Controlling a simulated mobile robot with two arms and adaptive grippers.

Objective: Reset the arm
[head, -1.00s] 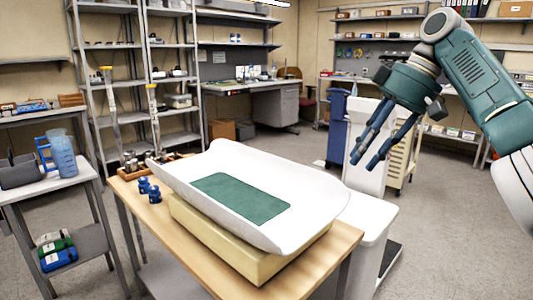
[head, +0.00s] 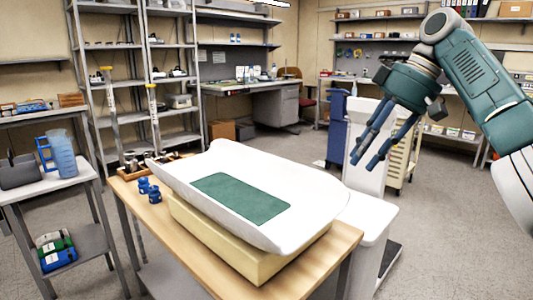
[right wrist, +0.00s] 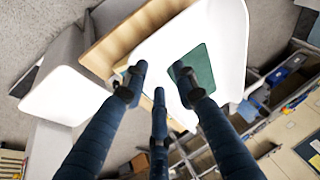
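My right arm comes in from the upper right in the head view. Its right gripper (head: 371,158) has dark blue fingers spread apart and pointing down, with nothing between them. It hangs in the air to the right of and above the white curved tray (head: 318,185). In the right wrist view, the fingers of the right gripper (right wrist: 159,92) are apart and empty, with the white tray (right wrist: 222,30) and its green pad (right wrist: 200,66) behind them. My left gripper does not show in any view.
The wooden table (head: 344,243) bears the tray on a cream base, with two small blue objects (head: 149,190) beside it. A side cart with a blue jug (head: 63,153) stands at the left. Shelves line the back wall. A white column (head: 363,118) stands behind the gripper. Open floor lies beyond.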

